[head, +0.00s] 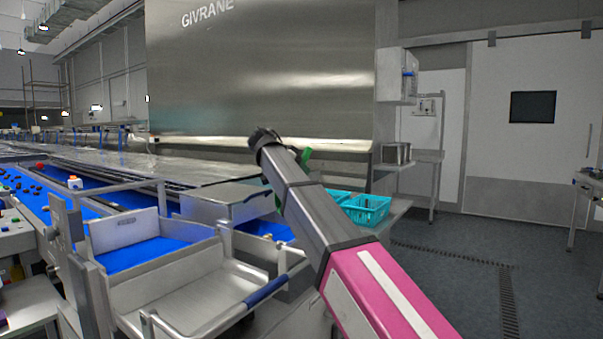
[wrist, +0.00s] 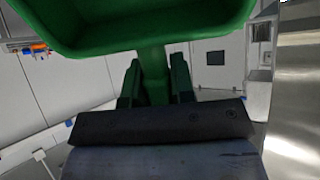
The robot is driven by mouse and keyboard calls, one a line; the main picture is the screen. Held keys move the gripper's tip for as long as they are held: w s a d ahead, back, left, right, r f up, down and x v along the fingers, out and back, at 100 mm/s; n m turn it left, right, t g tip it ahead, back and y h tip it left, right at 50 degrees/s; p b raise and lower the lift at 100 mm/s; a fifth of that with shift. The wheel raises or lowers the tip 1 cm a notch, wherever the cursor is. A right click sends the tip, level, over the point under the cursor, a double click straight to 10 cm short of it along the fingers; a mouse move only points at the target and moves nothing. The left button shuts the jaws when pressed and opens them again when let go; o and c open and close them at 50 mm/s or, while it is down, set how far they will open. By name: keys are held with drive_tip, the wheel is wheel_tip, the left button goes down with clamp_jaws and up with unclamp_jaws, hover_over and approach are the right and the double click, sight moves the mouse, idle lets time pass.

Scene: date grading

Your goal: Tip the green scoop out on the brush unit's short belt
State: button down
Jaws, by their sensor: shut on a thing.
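The green scoop (wrist: 150,25) fills the top of the wrist view, its handle running down between the two dark green fingers of my gripper (wrist: 155,75). My gripper is shut on that handle. In the head view only a small green piece (head: 305,157) shows beside the end of my arm; the rest is hidden behind it. I see no dates in the scoop's visible part. Below and left of my arm, a metal box (head: 235,201) has a blue belt section (head: 145,252) in front of it. I cannot tell for certain which section is the brush unit's short belt.
A metal tray with a blue-gripped handle (head: 190,290) stands in front of the blue belt. Turquoise baskets (head: 368,212) sit on a bench just right of my arm. A long blue belt with dark pieces (head: 35,195) lies at left.

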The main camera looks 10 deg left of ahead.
drive_tip(key=w+d+f+g+y, duration=0.5)
drive_tip(key=d+f+g+y, duration=0.1)
drive_tip(key=d+f+y, duration=0.1)
drive_tip(key=shift+w+d+f+y, duration=0.15)
drive_tip(key=shift+d+f+y, duration=0.15)
drive_tip(key=shift+y, duration=0.6)
idle(0.6)
